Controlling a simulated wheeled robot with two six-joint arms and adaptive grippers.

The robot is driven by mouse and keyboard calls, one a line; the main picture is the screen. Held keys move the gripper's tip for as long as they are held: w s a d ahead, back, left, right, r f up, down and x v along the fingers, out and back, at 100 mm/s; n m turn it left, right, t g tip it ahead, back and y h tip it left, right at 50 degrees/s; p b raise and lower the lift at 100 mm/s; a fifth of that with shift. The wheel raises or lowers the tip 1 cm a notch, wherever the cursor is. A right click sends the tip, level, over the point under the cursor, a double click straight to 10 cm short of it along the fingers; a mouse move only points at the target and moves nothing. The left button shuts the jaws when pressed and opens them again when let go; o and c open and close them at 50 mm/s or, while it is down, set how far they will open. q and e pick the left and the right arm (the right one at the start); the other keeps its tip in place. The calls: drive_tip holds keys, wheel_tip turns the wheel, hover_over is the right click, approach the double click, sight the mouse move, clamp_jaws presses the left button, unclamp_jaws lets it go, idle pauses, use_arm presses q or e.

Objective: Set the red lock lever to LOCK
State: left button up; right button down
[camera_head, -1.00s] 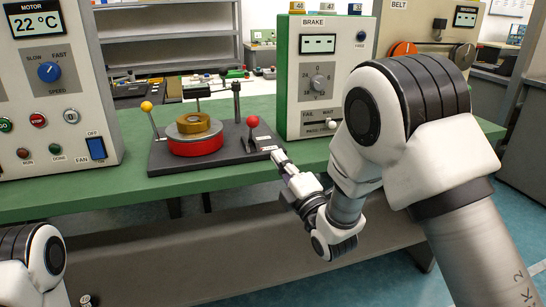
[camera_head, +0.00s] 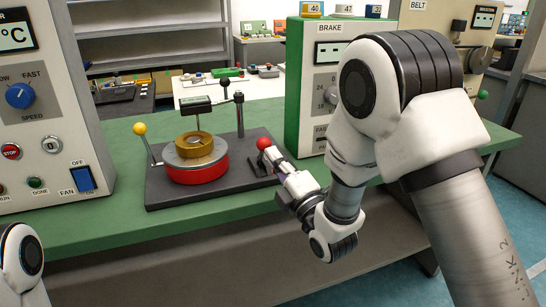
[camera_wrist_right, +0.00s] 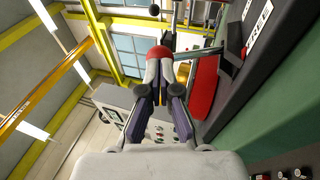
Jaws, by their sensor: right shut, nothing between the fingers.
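The red ball knob (camera_head: 264,143) of the lock lever stands at the right end of the dark gate mechanism base (camera_head: 225,184). My right gripper (camera_head: 274,154) is shut and empty, with its tips right at the knob. In the right wrist view the red knob (camera_wrist_right: 160,52) shows just beyond the closed fingertips (camera_wrist_right: 160,72); whether they touch it I cannot tell. The lever's stalk is mostly hidden by the gripper. A label reading FREE (camera_wrist_right: 258,20) shows beside the mechanism in the wrist view. Only part of my left arm shows; its gripper does not.
On the base are a red disc (camera_head: 197,172) with a brass ring (camera_head: 196,146), a yellow-knobbed lever (camera_head: 139,129) at left and a black post (camera_head: 239,112). The BRAKE box (camera_head: 296,85) stands close behind at right. The green bench (camera_head: 100,226) is clear in front.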

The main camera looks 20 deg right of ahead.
drive_tip(key=shift+w+r+g+h+p, duration=0.35)
drive_tip(key=shift+r+g+p, duration=0.2)
drive_tip(key=shift+p, duration=0.9)
drive_tip(key=w+r+g+p, duration=0.1)
drive_tip(key=g+p, duration=0.1)
drive_tip(key=p, duration=0.2)
drive_tip(key=w+r+m+g+p, duration=0.1)
drive_tip(key=w+r+p, duration=0.1)
drive_tip(key=p, duration=0.3)
drive_tip(key=shift+a+r+g+h, duration=0.1)
drive_tip(key=shift+r+g+h, duration=0.15)
drive_tip(key=shift+g+h, duration=0.1)
drive_tip(key=w+g+h+p, duration=0.1)
drive_tip(key=w+g+p, duration=0.4)
drive_tip(key=p, duration=0.4)
drive_tip(key=shift+w+f+m+g+p, duration=0.3)
drive_tip(key=shift+w+m+p, duration=0.1)
drive_tip(key=shift+w, duration=0.3)
drive_tip(key=shift+a, duration=0.1)
drive_tip(key=shift+r, duration=0.15)
